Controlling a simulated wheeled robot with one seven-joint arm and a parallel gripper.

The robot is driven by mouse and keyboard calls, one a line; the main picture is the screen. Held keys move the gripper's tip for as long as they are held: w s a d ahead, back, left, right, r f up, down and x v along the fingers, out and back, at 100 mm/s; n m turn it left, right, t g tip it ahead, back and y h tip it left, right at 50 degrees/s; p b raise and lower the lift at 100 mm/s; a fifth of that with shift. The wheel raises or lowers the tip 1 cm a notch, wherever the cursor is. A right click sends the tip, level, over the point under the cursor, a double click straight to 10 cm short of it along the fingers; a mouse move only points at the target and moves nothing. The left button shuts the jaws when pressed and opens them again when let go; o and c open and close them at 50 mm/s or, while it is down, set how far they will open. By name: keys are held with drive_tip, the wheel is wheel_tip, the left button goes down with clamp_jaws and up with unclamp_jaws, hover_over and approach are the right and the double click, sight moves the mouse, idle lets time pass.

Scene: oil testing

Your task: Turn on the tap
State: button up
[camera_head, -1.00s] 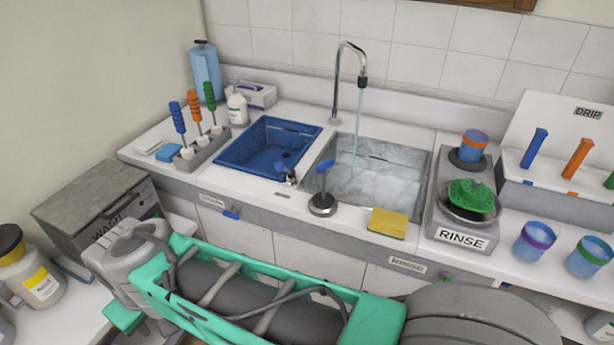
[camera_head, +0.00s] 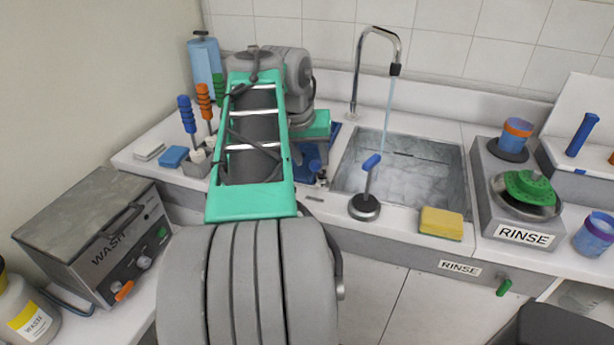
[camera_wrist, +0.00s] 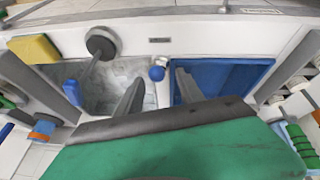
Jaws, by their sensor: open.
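The chrome tap (camera_head: 378,32) stands behind the metal sink, and a thin stream of water (camera_head: 386,115) runs from its spout. A small valve with a blue knob (camera_head: 318,169) sits between the two basins, partly behind my arm. In the wrist view the blue knob (camera_wrist: 157,73) lies between and beyond my gripper's fingers. My gripper (camera_wrist: 161,77) is open and empty; my arm hides it in the head view. A blue-handled lever (camera_head: 368,180) on a round dark base stands at the sink's front edge and also shows in the wrist view (camera_wrist: 100,42).
The metal sink (camera_head: 345,170) is right of the blue basin (camera_wrist: 225,80). A yellow sponge (camera_head: 441,223) lies on the front edge. The rinse unit (camera_head: 522,235) stands at right, the wash unit (camera_head: 105,235) at left. A rack of coloured-handled tools (camera_head: 195,165) is close left of my arm.

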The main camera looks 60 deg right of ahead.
drive_tip(key=x, duration=0.5)
drive_tip(key=b+x, duration=0.1)
drive_tip(key=x, duration=0.2)
drive_tip(key=shift+s, duration=0.25)
drive_tip(key=shift+c, duration=0.2)
clamp_jaws()
idle(0.8)
